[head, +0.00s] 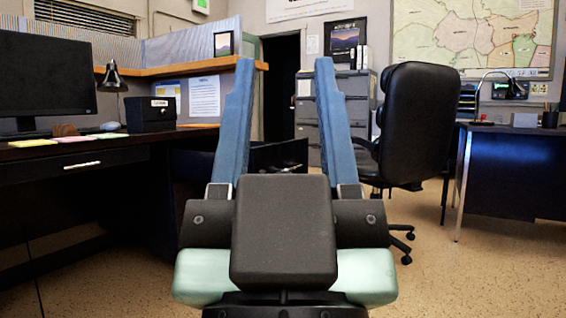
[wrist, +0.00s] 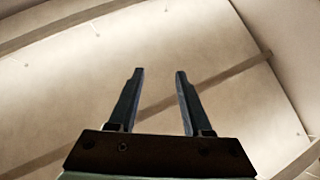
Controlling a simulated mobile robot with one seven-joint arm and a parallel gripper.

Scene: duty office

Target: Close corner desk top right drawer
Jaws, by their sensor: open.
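The dark corner desk (head: 130,142) runs along the left side in the head view. A closed-looking drawer front with a silver handle (head: 82,165) is in its near left part. Between and behind my fingers, a black drawer-like box (head: 278,154) with a small metal handle juts out right of the desk. It looks like a pulled-out drawer, but my fingers hide part of it. My gripper (head: 284,62) is open and empty, its two blue fingers pointing up in front of the box, apart from it.
A black office chair (head: 408,120) stands right of my gripper. A grey filing cabinet (head: 355,88) is behind. A second desk (head: 515,170) stands at the far right. A monitor (head: 45,72) and black box (head: 150,114) sit on the corner desk. Speckled floor is clear at lower right.

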